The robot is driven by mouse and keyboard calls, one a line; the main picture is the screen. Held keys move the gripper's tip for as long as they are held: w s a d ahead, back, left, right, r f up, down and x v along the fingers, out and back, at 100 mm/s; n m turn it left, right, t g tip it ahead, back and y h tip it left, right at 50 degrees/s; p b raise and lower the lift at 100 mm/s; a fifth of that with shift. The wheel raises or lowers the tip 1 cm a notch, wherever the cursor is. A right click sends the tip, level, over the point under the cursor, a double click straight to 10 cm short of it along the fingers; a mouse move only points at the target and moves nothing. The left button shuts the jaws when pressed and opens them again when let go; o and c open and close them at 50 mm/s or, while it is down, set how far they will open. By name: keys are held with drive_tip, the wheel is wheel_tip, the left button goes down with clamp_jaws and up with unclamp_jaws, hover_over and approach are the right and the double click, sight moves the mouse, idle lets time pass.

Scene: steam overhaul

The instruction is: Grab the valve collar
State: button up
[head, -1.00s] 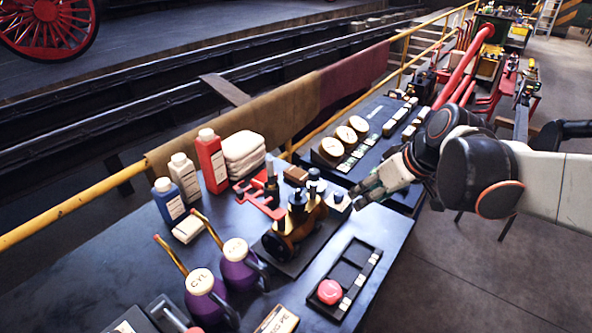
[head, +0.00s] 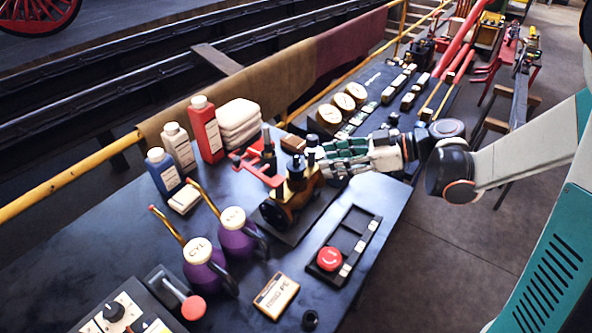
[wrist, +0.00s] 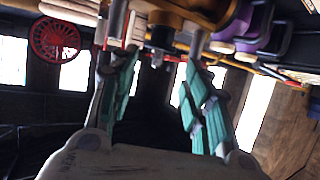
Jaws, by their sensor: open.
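My gripper (head: 328,158) is open, with green-padded fingers reaching left toward the brass valve assembly (head: 284,210), which has dark upright fittings. In the wrist view, the gripper (wrist: 158,38) has its two fingers apart, one on each side of a small dark fitting (wrist: 162,36) beneath brass-coloured parts. No grip on it is visible. I cannot tell for certain which part is the valve collar; it may be this dark fitting. A black ring (head: 310,320) also lies at the table's near edge. The gripper hides part of the table behind the assembly.
A black tray (head: 371,233) with a red round button (head: 330,259) lies right of the assembly. Purple oil cans (head: 236,238), a red bottle (head: 207,132) and folded white cloths (head: 238,122) stand left. A panel with gauges (head: 343,102) is behind. Bare tabletop (head: 385,195) shows right of the assembly.

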sight(299, 166)
drive_tip(key=x, duration=0.3)
drive_tip(key=shift+w+a+f+b, duration=0.1)
drive_tip(key=shift+a+f+b, duration=0.1)
drive_tip(key=shift+b, duration=0.1)
drive_tip(key=b+x, duration=0.2)
drive_tip(key=x, duration=0.3)
drive_tip(key=shift+f, duration=0.25)
drive_tip(key=c, duration=0.8)
